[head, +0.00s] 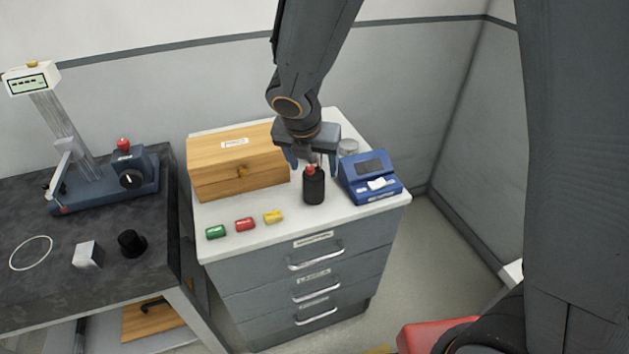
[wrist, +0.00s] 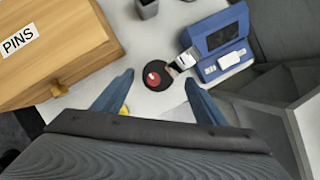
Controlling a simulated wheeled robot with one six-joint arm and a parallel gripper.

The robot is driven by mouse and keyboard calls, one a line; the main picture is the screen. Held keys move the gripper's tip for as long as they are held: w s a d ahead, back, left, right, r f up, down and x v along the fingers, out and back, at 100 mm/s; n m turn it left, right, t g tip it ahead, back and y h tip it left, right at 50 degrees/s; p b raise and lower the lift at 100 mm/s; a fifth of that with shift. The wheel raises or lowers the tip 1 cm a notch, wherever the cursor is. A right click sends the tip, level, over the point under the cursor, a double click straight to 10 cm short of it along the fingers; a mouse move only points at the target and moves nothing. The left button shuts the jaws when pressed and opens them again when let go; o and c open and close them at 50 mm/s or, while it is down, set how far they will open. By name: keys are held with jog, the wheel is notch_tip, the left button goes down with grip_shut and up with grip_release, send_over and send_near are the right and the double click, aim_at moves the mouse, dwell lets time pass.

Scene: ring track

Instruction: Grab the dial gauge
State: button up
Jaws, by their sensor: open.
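I cannot make out a clear dial gauge in either view. My gripper (head: 312,161) is open and empty over the white top of the grey drawer cabinet (head: 235,237). In the wrist view its two blue fingers (wrist: 159,80) point toward a black bottle (wrist: 153,84) with a red cap, seen from above. In the head view the bottle (head: 314,188) stands upright just in front of the gripper. A small silver piece (wrist: 183,61) lies between the bottle and a blue device; I cannot tell what it is.
A wooden box (head: 240,180) labelled PINS stands left, the blue device (head: 370,176) right, a grey cup (wrist: 147,8) behind. A gauge stand (head: 105,186) is on the dark left bench.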

aim_at(313, 168)
jog(key=x, duration=0.5)
jog(key=shift+a+f, duration=0.1)
jog(key=shift+a, duration=0.05)
jog(key=c, duration=1.5)
